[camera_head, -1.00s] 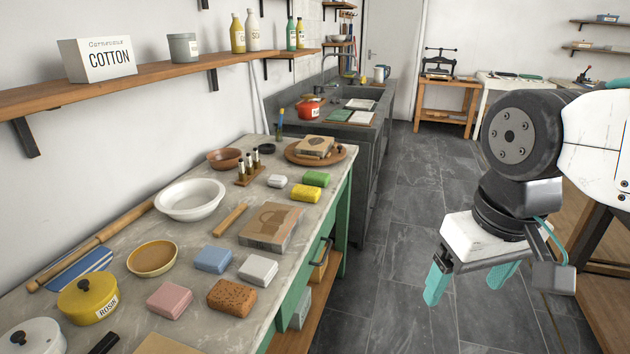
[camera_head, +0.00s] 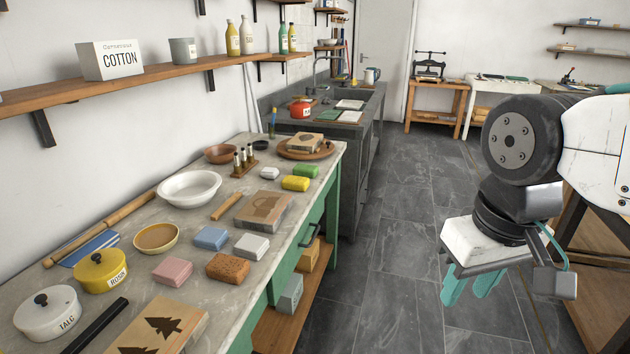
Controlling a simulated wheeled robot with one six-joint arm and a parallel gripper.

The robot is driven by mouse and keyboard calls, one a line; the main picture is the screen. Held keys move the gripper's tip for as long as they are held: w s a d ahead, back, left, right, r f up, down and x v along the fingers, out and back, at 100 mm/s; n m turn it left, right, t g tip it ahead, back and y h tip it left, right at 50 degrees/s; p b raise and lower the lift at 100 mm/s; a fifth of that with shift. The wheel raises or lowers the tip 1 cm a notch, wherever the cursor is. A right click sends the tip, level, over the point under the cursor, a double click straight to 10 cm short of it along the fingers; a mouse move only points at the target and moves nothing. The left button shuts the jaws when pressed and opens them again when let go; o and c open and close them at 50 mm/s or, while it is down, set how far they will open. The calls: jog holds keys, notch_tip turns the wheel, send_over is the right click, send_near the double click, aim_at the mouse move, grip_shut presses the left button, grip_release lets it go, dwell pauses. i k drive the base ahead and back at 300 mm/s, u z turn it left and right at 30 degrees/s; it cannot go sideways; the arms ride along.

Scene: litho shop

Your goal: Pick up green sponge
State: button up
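The green sponge (camera_head: 306,171) lies on the marble-topped bench, toward its far right part. A yellow sponge (camera_head: 295,183) lies just in front of it, and a small white block (camera_head: 269,173) lies to its left. My gripper (camera_head: 470,290) hangs over the floor at the right, well apart from the bench and the sponge. Its two teal fingers point down with a gap between them, and nothing shows between them.
The bench (camera_head: 218,287) also holds a blue sponge (camera_head: 211,238), a pink sponge (camera_head: 173,271), a brown sponge (camera_head: 228,268), a white bowl (camera_head: 189,188) and a wooden board with a stone (camera_head: 306,145). Grey floor (camera_head: 400,240) is clear between bench and arm.

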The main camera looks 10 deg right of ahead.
aim_at(310, 171)
jog(key=z, duration=1.2)
jog(key=i, duration=2.35)
jog(key=u, duration=1.25)
jog(key=i, duration=0.7)
jog(key=u, duration=0.8)
